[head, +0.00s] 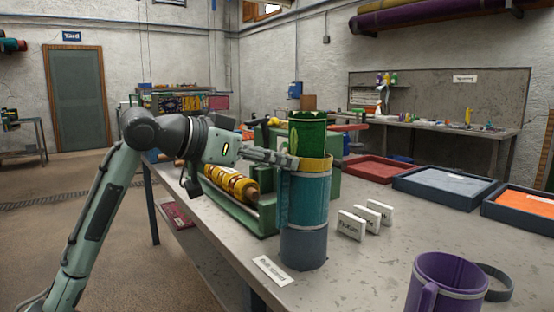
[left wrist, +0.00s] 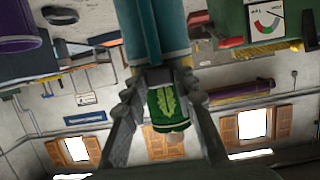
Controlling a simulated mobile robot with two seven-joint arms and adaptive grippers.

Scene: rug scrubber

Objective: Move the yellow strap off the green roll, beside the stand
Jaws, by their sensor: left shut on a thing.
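The green roll (head: 307,132) stands upright, its top showing above a teal cylinder (head: 305,215) with a darker blue base. The yellow strap (head: 318,165) circles it at the teal cylinder's upper rim. My left gripper (head: 292,161) reaches in from the left at the strap's height and is shut on the strap; its fingers hide part of the strap's left side. In the left wrist view, the green roll (left wrist: 167,108), with a light leaf mark, shows between my fingers (left wrist: 165,85); the grip itself is hard to make out. I cannot tell which part is the stand. My right gripper is out of view.
A green machine with yellow rollers (head: 232,184) is behind my left gripper. White label blocks (head: 365,217) stand right of the cylinder; a flat label (head: 272,270) lies in front. A purple mug-like vessel (head: 445,285) and a grey ring (head: 497,284) are front right. Trays (head: 445,188) line the back.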

